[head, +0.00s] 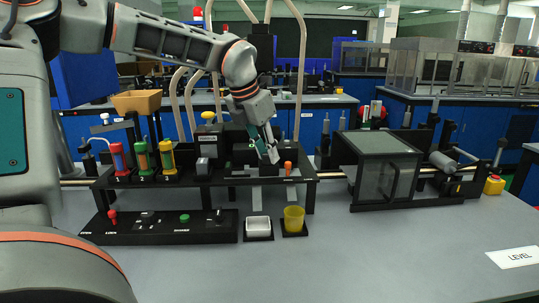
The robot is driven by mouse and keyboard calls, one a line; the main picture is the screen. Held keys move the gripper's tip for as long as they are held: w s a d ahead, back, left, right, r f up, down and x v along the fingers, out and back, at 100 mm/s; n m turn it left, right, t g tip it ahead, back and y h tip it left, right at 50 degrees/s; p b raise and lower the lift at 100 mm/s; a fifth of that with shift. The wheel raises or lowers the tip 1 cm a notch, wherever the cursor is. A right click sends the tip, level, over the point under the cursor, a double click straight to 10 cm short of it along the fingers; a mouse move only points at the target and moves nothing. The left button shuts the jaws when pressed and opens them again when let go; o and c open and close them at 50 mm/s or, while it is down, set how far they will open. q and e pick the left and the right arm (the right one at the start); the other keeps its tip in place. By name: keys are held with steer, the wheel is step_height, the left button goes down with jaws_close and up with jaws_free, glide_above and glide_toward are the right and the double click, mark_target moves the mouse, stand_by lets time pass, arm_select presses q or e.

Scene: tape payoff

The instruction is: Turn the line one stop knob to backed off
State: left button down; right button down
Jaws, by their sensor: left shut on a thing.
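My left gripper (267,157) reaches down from the upper left to the top of the black raised rack (225,180). Its fingers are shut at a spot just left of a small orange knob (288,168). The line one stop knob seems to be between the fingers, which hide it; its angle cannot be seen. Two grey chutes (256,199) come down the rack's front, above a white tray (258,227) and a yellow cup (293,219). My right gripper is not in view.
Red, green and yellow cylinders (167,158) marked with numbers stand at the rack's left. A black control panel (158,227) with a red knob and green button lies in front. A clear-walled box (385,170) stands to the right.

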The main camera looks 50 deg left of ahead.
arm_select(q)
steer(key=shift+n, duration=0.3)
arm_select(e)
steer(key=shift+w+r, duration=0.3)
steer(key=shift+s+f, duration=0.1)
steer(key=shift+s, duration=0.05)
arm_select(q)
steer(key=c, duration=1.8)
jaws_free()
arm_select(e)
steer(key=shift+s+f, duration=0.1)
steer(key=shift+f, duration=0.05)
arm_select(q)
steer(key=v, duration=1.2)
steer(key=shift+d+r, duration=0.1)
